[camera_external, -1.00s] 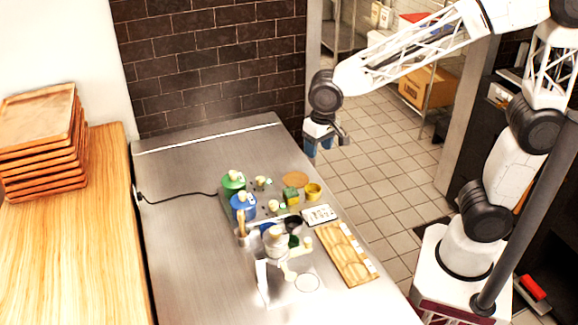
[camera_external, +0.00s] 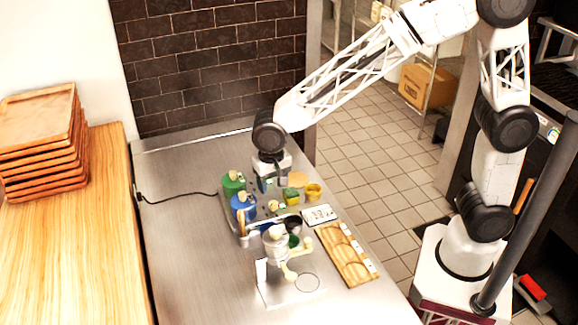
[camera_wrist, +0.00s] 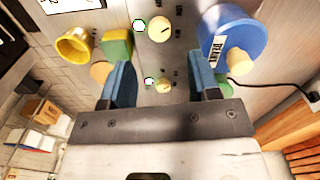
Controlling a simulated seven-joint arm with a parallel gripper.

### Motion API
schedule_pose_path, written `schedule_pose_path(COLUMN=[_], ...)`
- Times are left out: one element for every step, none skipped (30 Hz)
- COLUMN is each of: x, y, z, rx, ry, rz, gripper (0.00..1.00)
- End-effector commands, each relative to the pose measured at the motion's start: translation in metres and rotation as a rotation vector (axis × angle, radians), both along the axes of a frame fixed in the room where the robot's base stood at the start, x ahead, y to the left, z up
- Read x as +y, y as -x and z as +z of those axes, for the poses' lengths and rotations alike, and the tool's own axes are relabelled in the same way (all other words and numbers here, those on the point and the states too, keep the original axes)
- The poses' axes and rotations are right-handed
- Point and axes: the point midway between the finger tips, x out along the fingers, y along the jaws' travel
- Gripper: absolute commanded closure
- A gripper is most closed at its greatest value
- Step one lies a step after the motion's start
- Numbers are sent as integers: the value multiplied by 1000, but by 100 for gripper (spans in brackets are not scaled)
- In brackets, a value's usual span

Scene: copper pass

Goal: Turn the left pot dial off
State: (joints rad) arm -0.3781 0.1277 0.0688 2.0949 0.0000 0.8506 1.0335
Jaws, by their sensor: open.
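Two round cream dials with dark marks sit on the hob panel. In the wrist view, one dial (camera_wrist: 163,86) lies between my gripper's (camera_wrist: 161,68) two blue fingers. The other dial (camera_wrist: 159,29) lies farther up the picture; it also shows in the external view (camera_external: 273,205). A small green-rimmed white light sits beside each. My gripper (camera_external: 267,186) is open above the panel, right of the green pot (camera_external: 233,183), and hides the far dial in the external view. The blue pot (camera_external: 243,209) stands nearer; it also shows in the wrist view (camera_wrist: 240,35). Finger contact cannot be told.
A yellow cup (camera_external: 313,191), a green-and-yellow block (camera_external: 291,195) and an orange disc (camera_external: 297,179) stand right of the dials. A cream machine (camera_external: 277,245) and wooden tray (camera_external: 345,255) are nearer. The steel counter (camera_external: 185,260) is clear at left.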

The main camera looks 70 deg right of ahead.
Motion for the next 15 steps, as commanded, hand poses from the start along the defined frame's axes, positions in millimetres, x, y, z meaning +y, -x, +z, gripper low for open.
schedule_pose_path(x=[0,0,0,0,0,0,0,0,0,0,0,0,0,0,0], y=[0,0,0,0,0,0,0,0,0,0,0,0,0,0,0], z=[0,0,0,0,0,0,0,-1,-2,-2,-4,-6,-7,-9,-13], rx=[0,0,0,0,0,0,0,0,0,0,0,0,0,0,1], ry=[0,0,0,0,0,0,0,0,0,0,0,0,0,0,0], rz=[0,0,0,0,0,1,1,1,1,1,1,1,1,1,1], gripper=[44,44,44,44,44,44,44,44,44,44,44,44,44,44,44])
